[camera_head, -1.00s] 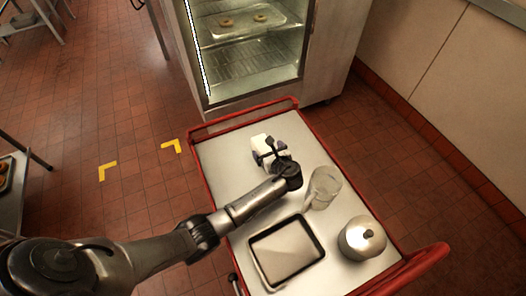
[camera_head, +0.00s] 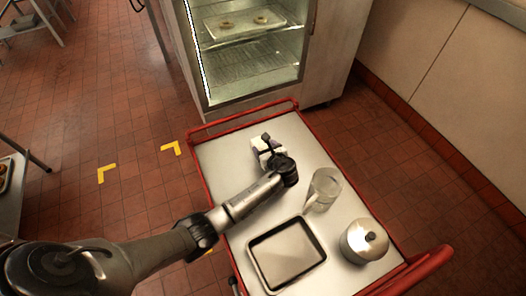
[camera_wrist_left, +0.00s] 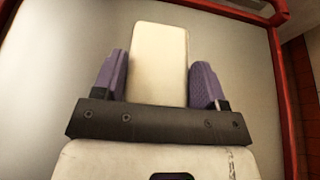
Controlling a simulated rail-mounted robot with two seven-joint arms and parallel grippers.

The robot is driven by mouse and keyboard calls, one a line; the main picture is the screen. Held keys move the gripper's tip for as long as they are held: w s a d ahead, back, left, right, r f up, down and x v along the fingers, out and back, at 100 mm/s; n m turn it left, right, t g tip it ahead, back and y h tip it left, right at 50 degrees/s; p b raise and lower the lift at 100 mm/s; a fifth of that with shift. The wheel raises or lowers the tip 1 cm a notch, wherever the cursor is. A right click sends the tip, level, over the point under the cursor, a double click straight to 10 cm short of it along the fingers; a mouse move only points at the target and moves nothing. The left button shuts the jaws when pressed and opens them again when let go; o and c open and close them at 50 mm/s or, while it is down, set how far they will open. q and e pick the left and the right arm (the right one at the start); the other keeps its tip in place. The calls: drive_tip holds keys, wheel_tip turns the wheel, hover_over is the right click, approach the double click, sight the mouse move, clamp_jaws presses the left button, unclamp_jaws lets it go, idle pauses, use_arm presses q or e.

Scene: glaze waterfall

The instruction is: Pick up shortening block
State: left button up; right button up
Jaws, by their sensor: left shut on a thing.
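The shortening block (camera_wrist_left: 160,62) is a pale cream, upright-looking block between the purple-padded fingers of my left gripper (camera_wrist_left: 160,85) in the left wrist view. The gripper is shut on it. In the head view my left gripper (camera_head: 268,148) is over the far part of the red-railed cart. It partly covers the white block (camera_head: 257,144) there. I cannot tell whether the block is touching the cart top or just above it. My right gripper is not in view.
On the steel cart top (camera_head: 222,165) stand a clear pitcher (camera_head: 324,188), a shallow dark-rimmed tray (camera_head: 286,254) and a lidded metal pot (camera_head: 364,241). A glass-fronted cabinet (camera_head: 250,60) stands beyond the cart. The far left of the cart top is clear.

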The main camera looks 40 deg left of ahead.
use_arm(q)
drive_tip(key=shift+c, duration=1.4)
drive_tip(key=shift+r, duration=0.15)
